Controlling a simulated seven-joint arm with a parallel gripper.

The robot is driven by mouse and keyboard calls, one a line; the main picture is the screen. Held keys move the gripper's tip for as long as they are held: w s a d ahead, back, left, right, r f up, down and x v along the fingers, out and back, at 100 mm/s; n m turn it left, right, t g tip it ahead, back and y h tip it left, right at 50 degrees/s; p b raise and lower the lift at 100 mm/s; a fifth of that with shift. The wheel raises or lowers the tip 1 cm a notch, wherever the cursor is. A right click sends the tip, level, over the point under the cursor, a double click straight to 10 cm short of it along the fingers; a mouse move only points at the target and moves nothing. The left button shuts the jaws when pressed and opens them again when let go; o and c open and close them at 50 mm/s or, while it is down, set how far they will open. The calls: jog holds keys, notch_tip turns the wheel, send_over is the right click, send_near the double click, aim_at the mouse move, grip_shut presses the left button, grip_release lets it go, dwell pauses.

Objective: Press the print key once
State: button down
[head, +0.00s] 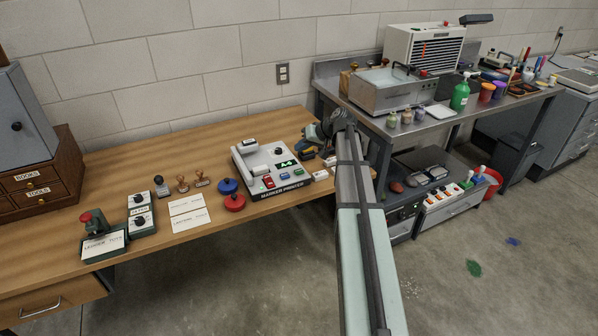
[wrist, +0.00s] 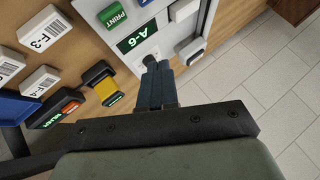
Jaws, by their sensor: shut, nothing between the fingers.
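The marker printer (head: 245,160) is a white box with a dark front at the right part of the wooden bench. Its green print key (wrist: 112,15) shows at the top of the wrist view, beside the green-lit display (wrist: 135,39) reading A-6. The display also shows in the head view (head: 286,165). My gripper (wrist: 153,62) is shut and empty, its blue-grey fingers over the printer's face, off to one side of the print key. Whether the fingertips touch the printer I cannot tell.
A yellow and black device (wrist: 100,82) and white barcode blocks (wrist: 44,28) lie beside the printer. A metal table (head: 440,118) stands to the right.

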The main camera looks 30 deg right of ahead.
aim_at(302, 171)
jog(key=shift+f, duration=3.35)
jog(key=shift+f, duration=0.15)
jog(key=shift+f, duration=0.3)
